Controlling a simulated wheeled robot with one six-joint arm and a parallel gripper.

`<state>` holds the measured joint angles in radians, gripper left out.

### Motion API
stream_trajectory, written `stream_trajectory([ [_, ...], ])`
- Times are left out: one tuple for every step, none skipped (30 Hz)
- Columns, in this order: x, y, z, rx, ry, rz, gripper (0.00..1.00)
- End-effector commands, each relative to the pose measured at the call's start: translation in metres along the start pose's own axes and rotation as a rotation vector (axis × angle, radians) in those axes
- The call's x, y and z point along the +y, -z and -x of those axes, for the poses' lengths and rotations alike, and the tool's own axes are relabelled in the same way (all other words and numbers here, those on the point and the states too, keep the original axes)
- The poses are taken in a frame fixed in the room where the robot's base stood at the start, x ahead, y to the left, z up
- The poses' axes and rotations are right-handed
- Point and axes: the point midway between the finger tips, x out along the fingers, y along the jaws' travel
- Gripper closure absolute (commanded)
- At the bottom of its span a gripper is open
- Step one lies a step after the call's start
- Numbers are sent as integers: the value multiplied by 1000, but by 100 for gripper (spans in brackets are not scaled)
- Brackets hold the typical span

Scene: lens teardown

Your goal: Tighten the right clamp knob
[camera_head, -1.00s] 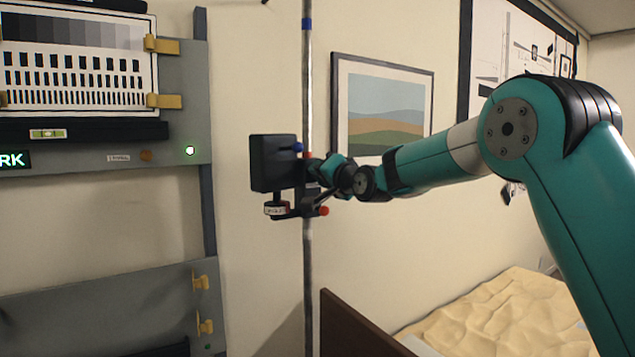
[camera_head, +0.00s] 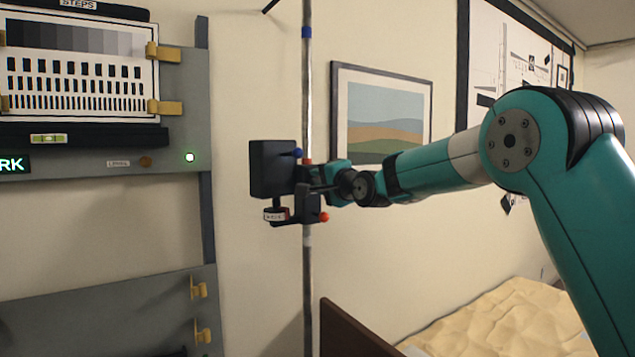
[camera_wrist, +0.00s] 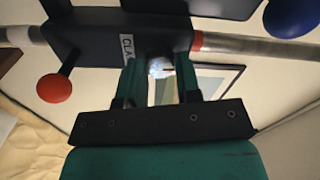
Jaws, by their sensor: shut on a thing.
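A black clamp block (camera_wrist: 110,40) with a white label, partly hidden, sits on a pole in the wrist view. The clamp (camera_head: 308,203) is also on the upright metal pole in the head view. A red ball knob (camera_wrist: 54,88) sticks out at its left in the wrist view, a blue ball knob (camera_wrist: 292,17) at the upper right. My gripper (camera_wrist: 160,72) has its two fingers at the clamp's face, shut on a small pale round part that looks like the clamp knob. The fingers hide much of it. In the head view my gripper (camera_head: 325,178) is beside the pole.
A black box (camera_head: 272,168) is mounted left of the pole (camera_head: 307,90). A grey rack with a test chart (camera_head: 80,85) stands at the left. A framed picture (camera_head: 382,115) hangs behind. A bed (camera_head: 490,320) with a dark headboard (camera_head: 350,335) is low at the right.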

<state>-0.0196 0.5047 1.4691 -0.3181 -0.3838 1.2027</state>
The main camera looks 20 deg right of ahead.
Motion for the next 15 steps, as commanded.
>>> stream_trajectory([
  [-2,-2,0,-6,3,-3,92],
  [-2,-2,0,-5,3,-2,92],
  [-2,-2,0,-5,3,-2,92],
  [-2,-2,0,-5,3,-2,92],
  [-2,-2,0,-5,3,-2,92],
  [-2,-2,0,-5,4,-2,92],
  [-2,-2,0,-5,4,-2,92],
  [-2,-2,0,-5,4,-2,62],
  [-2,-2,0,-4,4,-1,53],
  [-2,-2,0,-4,3,-1,46],
  [-2,-1,0,-4,3,-1,43],
  [-1,-1,0,-3,3,-1,43],
  [-1,-1,0,-3,3,0,43],
  [-1,-1,0,-2,2,0,43],
  [-1,0,0,-2,2,0,43],
])
